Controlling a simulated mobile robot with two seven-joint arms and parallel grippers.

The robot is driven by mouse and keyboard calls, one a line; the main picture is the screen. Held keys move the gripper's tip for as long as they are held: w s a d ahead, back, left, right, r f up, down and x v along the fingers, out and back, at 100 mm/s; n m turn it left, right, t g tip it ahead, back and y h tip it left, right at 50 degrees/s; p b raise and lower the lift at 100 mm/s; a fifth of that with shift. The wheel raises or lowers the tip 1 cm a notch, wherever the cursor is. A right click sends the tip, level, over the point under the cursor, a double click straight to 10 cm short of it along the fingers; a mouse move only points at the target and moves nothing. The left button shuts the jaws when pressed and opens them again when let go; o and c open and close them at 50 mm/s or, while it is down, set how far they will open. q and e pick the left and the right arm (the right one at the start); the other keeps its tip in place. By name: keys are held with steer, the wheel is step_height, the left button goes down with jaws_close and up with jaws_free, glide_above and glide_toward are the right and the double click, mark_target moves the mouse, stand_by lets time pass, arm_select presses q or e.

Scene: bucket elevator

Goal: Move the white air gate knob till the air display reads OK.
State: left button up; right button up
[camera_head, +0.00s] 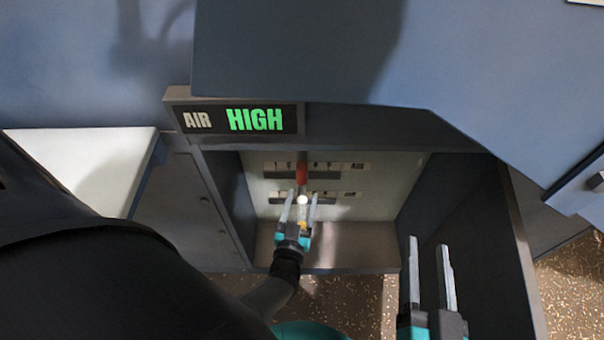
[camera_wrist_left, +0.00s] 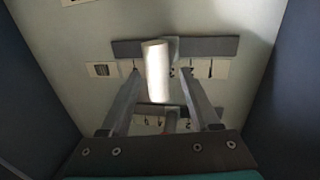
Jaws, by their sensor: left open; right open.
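The air display (camera_head: 241,120) reads HIGH in green letters. The white air gate knob (camera_head: 302,200) stands out from the lower slotted scale (camera_head: 335,198) in the recess. My left gripper (camera_head: 302,194) is open, one finger on each side of the white knob. In the left wrist view the white knob (camera_wrist_left: 157,72) shows between the two spread fingers, nearer the left one; contact cannot be told. My right gripper (camera_head: 428,243) is open and empty at the lower right, apart from the knobs.
A red knob (camera_head: 302,173) sits on the upper scale (camera_head: 345,166), just above the white one. Dark side walls (camera_head: 455,205) bound the recess, and a blue-grey panel (camera_head: 310,50) overhangs it. A white-topped cabinet (camera_head: 95,165) stands at left.

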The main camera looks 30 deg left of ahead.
arm_select(q)
jaws_close()
stand_by(0.4)
stand_by(0.9)
